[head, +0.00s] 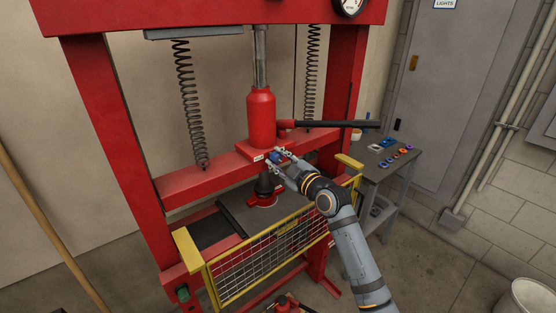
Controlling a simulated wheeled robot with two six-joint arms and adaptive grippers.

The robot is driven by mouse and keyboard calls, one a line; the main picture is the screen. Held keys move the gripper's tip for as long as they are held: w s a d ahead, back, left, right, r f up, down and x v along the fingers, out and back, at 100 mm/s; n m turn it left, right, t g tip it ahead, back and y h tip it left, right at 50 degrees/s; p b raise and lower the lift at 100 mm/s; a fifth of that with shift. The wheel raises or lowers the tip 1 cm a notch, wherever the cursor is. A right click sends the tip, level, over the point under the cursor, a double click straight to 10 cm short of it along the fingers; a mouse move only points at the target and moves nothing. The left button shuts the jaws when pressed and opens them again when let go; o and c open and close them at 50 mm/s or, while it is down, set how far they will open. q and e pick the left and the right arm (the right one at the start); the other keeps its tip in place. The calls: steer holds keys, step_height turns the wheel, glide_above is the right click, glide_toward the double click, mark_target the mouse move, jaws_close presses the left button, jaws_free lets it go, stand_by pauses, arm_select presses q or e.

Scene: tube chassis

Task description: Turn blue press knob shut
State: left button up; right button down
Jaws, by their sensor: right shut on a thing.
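The blue knob (273,156) sits low on the front of the red press, just below the red bottle jack (261,118). My right gripper (275,159) is shut on the blue knob, its fingers on either side of it. The fingers partly cover the knob, and its exact turned position is too small to tell. My right arm reaches up to it from the lower right. My left gripper is not in view.
A yellow-framed mesh guard (262,262) stands in front of the press bed. A black pump handle (338,125) sticks out right above my gripper. A grey side table (383,160) with small coloured parts stands right.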

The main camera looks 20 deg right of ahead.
steer(key=shift+m, duration=0.3)
steer(key=m+p, duration=0.1)
steer(key=m, duration=0.2)
steer(key=shift+m, duration=0.3)
steer(key=m+p, duration=0.2)
steer(key=m, duration=0.2)
steer(key=shift+r, duration=0.15)
steer(key=m+p, duration=0.2)
steer(key=m, duration=0.3)
steer(key=shift+m+g+p, duration=0.3)
steer(key=shift+p, duration=0.1)
steer(key=shift+m+p, duration=0.75)
steer(key=shift+m, duration=1.05)
steer(key=c, duration=1)
jaws_free()
